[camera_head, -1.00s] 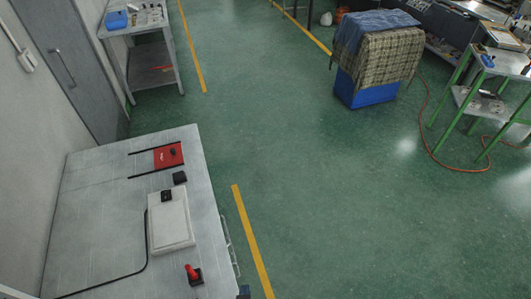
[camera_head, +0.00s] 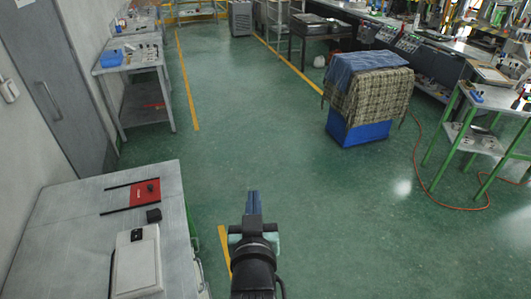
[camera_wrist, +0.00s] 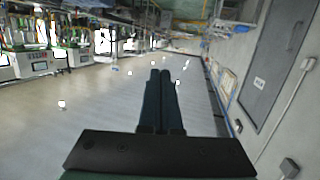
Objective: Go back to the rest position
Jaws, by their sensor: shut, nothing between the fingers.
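My gripper (camera_head: 253,203) stands out over the open floor in the head view, just right of the grey metal table (camera_head: 62,215). Its two blue fingers are together with nothing between them. In the wrist view the closed fingers (camera_wrist: 160,78) point down the room, clear of any object.
A blue crate (camera_head: 358,132) draped with cloths stands on the floor at centre right. A green-legged table (camera_head: 485,145) is at the right, with an orange hose (camera_head: 452,205) on the floor. A side table (camera_head: 140,105) stands by the left wall. The green floor between is clear.

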